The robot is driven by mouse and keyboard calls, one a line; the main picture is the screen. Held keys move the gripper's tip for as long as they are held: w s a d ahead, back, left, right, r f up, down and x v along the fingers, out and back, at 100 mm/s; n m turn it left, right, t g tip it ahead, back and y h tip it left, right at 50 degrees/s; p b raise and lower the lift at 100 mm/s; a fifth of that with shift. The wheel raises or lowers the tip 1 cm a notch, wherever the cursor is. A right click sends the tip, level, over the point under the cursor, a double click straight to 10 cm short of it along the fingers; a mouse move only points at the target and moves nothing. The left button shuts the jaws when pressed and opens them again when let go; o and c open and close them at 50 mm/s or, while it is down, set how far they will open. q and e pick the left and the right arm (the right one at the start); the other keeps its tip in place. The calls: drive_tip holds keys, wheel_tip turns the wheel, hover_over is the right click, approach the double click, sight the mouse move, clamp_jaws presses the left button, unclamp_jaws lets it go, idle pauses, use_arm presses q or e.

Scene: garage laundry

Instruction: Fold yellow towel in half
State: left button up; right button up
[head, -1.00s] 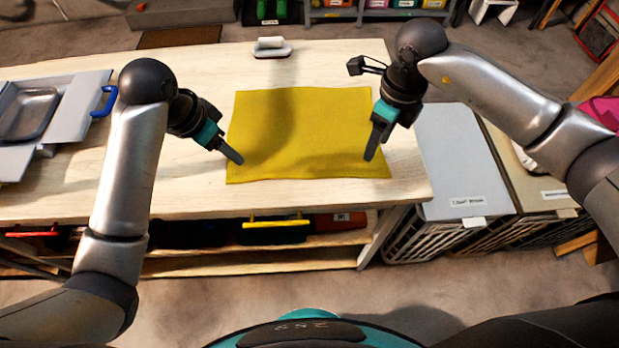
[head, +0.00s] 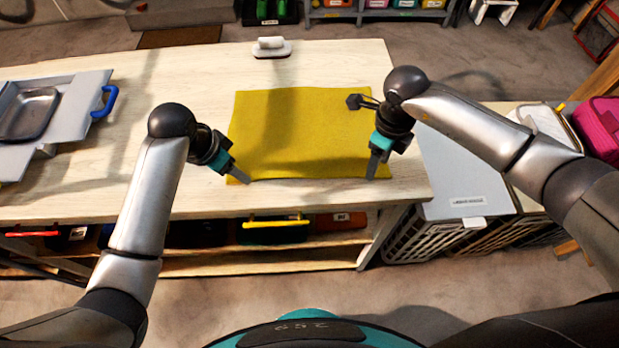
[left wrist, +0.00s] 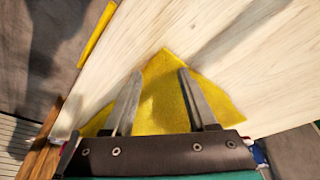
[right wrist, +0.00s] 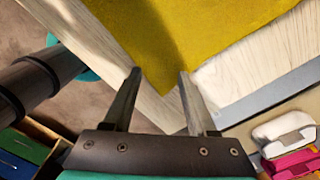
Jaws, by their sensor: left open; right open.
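The yellow towel (head: 300,130) lies flat and spread out on the wooden table. My left gripper (head: 246,180) is open at the towel's near left corner; in the left wrist view the towel (left wrist: 165,95) shows between and beyond the fingers (left wrist: 158,88). My right gripper (head: 371,177) is open at the near right corner; in the right wrist view the towel corner (right wrist: 165,70) reaches between the fingertips (right wrist: 160,75). I cannot tell whether either gripper touches the cloth.
A white-handled block (head: 271,48) stands on the table (head: 200,75) behind the towel. A grey tray with a metal pan (head: 28,113) and blue handle sits at the left. A lidded hamper (head: 465,180) stands right of the table.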

use_arm(q)
drive_tip(key=shift+f, duration=0.25)
use_arm(e)
drive_tip(key=shift+f, duration=0.2)
use_arm(q)
drive_tip(key=shift+s, duration=0.15)
clamp_jaws()
use_arm(e)
drive_tip(key=shift+s, duration=0.15)
drive_tip(key=c, duration=0.9)
use_arm(q)
drive_tip(key=shift+f, duration=0.1)
use_arm(e)
drive_tip(key=shift+f, duration=0.1)
clamp_jaws()
